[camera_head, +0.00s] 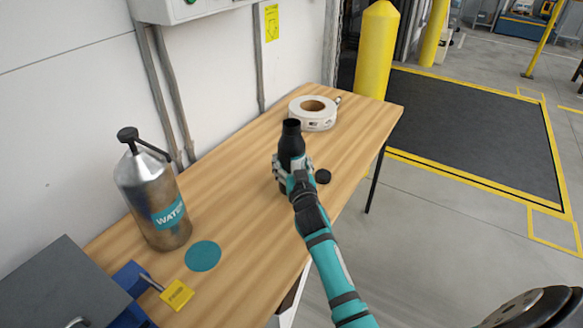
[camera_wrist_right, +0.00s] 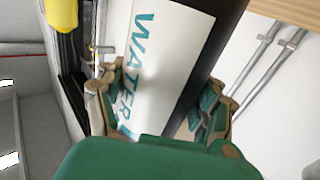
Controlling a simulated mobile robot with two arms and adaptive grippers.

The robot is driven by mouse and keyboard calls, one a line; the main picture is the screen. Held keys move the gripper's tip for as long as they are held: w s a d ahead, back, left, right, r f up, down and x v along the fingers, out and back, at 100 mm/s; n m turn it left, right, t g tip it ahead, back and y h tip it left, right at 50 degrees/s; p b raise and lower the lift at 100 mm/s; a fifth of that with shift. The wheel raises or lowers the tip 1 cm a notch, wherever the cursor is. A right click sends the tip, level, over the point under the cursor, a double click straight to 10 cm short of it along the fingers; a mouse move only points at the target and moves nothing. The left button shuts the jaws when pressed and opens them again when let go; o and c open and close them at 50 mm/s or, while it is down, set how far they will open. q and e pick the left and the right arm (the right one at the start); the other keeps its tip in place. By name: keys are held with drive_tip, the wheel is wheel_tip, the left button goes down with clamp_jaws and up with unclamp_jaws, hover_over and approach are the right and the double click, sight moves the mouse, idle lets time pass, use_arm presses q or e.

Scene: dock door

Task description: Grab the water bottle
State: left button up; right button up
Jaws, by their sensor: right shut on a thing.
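The water bottle (camera_head: 291,143) is black and stands roughly upright at the middle of the wooden table. In the right wrist view the bottle (camera_wrist_right: 165,65) has a white label with teal "WATER" lettering. My right gripper (camera_head: 292,172) is shut on its body, with a finger on each side in the right wrist view (camera_wrist_right: 165,104). The arm hides the bottle's lower part, so I cannot tell whether its base touches the table. My left gripper is not in view.
On the table (camera_head: 245,205) are a steel canister (camera_head: 150,195) marked "WATER", a teal disc (camera_head: 203,256), a yellow tag (camera_head: 177,294), a tape roll (camera_head: 313,113) and a small black round piece (camera_head: 323,176). A yellow bollard (camera_head: 377,50) stands beyond the table.

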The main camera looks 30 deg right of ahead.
drive_tip(key=s+d+r, duration=0.1)
drive_tip(key=s+d, duration=1)
drive_tip(key=shift+s+r, duration=0.2)
drive_tip(key=shift+s, duration=0.05)
idle(0.6)
